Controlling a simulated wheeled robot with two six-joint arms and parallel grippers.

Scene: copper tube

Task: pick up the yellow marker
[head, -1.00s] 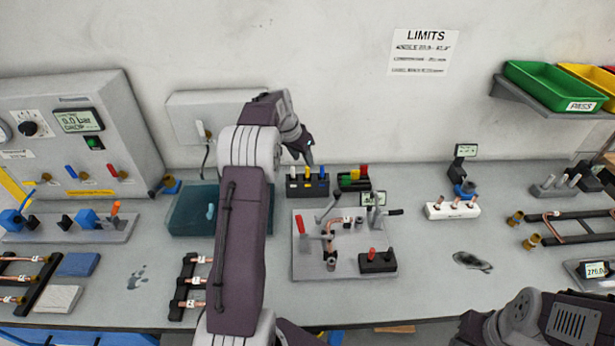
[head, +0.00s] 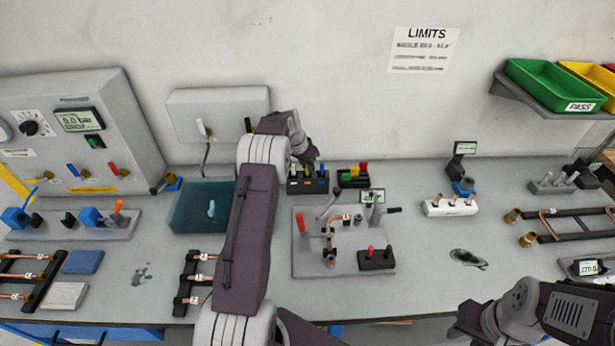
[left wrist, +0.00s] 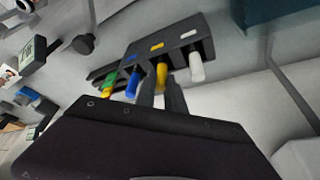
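The yellow marker (left wrist: 161,75) stands in the middle slot of a black holder (left wrist: 140,47), between a white marker (left wrist: 196,68) and a blue marker (left wrist: 132,84). In the head view the holder (head: 308,187) stands behind the grey fixture plate. My left gripper (left wrist: 161,88) is at the yellow marker, with its two fingers apart, one on each side of the marker's near end. I cannot tell whether they touch it. In the head view my left gripper (head: 307,161) is just above the holder and partly hides the markers.
A second black holder (head: 353,179) with coloured pieces stands close on the right. The fixture plate (head: 310,264) with upright levers lies in front. A teal tray (head: 185,212) is left of my arm. The bench between the plate and the white block (head: 452,209) is mostly clear.

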